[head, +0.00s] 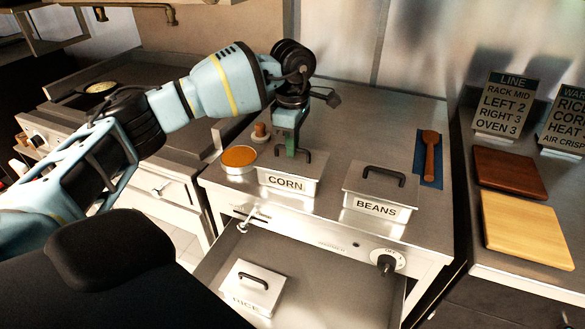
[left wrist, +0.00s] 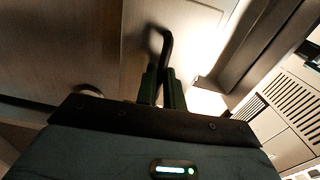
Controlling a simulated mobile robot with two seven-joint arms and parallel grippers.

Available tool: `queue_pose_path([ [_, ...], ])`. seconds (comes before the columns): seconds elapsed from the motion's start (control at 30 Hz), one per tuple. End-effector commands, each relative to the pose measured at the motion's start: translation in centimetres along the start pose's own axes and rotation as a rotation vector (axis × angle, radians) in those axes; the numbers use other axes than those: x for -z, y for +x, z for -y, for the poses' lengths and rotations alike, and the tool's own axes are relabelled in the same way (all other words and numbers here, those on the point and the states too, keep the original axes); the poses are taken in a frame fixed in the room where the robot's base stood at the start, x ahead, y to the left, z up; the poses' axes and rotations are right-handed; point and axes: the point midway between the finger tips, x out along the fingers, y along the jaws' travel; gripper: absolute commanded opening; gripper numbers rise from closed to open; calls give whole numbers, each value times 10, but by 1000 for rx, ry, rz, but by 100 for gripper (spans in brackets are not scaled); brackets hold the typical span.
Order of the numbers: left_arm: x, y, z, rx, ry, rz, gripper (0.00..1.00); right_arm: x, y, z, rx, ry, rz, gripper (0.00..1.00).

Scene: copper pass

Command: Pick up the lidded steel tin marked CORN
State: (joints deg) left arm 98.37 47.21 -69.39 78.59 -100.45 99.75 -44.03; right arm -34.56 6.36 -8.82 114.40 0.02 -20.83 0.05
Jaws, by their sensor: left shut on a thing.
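The lidded steel tin marked CORN (head: 290,183) stands on the steel worktop, label facing me, with a dark handle on its lid. My left gripper (head: 290,150) comes down over the lid from above, its green fingers shut on the handle. In the left wrist view the fingers (left wrist: 163,80) close around the bent dark handle (left wrist: 167,45). I cannot tell whether the tin's base is clear of the worktop. My right gripper is not in view.
The BEANS tin (head: 376,208) stands right of CORN, and an orange-filled bowl (head: 239,157) left of it. The RICE tin (head: 248,297) sits in the open drawer below. A wooden spoon (head: 430,160) lies on a blue mat. Two boards (head: 508,172) (head: 530,233) lie farther right.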

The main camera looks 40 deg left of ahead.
Motion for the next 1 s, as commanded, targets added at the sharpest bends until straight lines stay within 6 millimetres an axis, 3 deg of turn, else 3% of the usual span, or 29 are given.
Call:
queue_pose_path([
  [0.43, -1, -9, -1, -6, 0, 4, 0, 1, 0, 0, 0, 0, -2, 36],
  [1.0, 0, -94, -1, -3, 0, 3, 0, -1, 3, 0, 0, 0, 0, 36],
])
